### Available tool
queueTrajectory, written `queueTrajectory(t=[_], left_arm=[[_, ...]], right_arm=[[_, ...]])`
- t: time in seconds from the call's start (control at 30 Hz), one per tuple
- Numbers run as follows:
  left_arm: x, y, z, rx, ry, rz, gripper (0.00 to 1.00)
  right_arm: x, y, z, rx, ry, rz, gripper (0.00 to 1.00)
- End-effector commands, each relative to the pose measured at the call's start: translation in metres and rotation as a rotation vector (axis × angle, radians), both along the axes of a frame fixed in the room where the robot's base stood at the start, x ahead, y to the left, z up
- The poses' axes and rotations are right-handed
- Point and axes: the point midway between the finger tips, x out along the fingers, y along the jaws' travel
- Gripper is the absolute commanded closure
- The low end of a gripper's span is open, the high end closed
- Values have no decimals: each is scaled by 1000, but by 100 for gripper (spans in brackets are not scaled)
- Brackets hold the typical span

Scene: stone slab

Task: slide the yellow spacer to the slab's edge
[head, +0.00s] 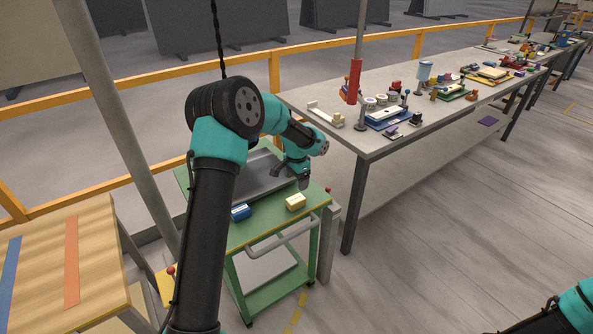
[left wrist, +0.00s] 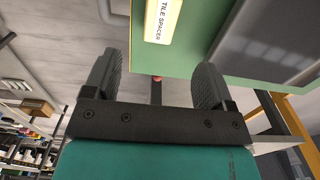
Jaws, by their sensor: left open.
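The yellow spacer (head: 295,202) lies on the green cart top, near its front right edge, in the head view. In the left wrist view the yellow spacer (left wrist: 163,18), labelled "TILE SPACER", shows at the top and is cut off by the frame. The grey slab (head: 256,177) lies on the cart behind the spacer, partly hidden by my left arm; it also shows in the left wrist view (left wrist: 275,38). My left gripper (head: 304,183) is open and empty, just behind the spacer and apart from it. Its two fingers (left wrist: 155,75) stand wide in the wrist view.
A blue block (head: 240,212) lies on the green cart (head: 262,224) left of the spacer. A long grey table (head: 375,148) with many small items and a red-sleeved post (head: 353,82) stands to the right. A wooden table (head: 95,250) stands at the left.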

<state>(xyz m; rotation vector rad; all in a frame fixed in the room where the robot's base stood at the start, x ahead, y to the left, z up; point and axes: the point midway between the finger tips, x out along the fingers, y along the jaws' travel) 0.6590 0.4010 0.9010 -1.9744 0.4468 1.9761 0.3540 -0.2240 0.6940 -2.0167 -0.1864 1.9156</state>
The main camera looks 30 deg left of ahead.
Motion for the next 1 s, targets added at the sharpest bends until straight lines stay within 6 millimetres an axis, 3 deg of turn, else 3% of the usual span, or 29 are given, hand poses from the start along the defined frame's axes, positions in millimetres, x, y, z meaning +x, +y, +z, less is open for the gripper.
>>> queueTrajectory(t=[0.6,0.8,1.0], left_arm=[[0,0,-95,0,2,0,22],[0,0,-111,0,0,0,22],[0,0,-113,0,-1,0,22]], right_arm=[[0,0,0,0,0,0,57],[0,0,0,0,0,0,57],[0,0,0,0,0,0,57]])
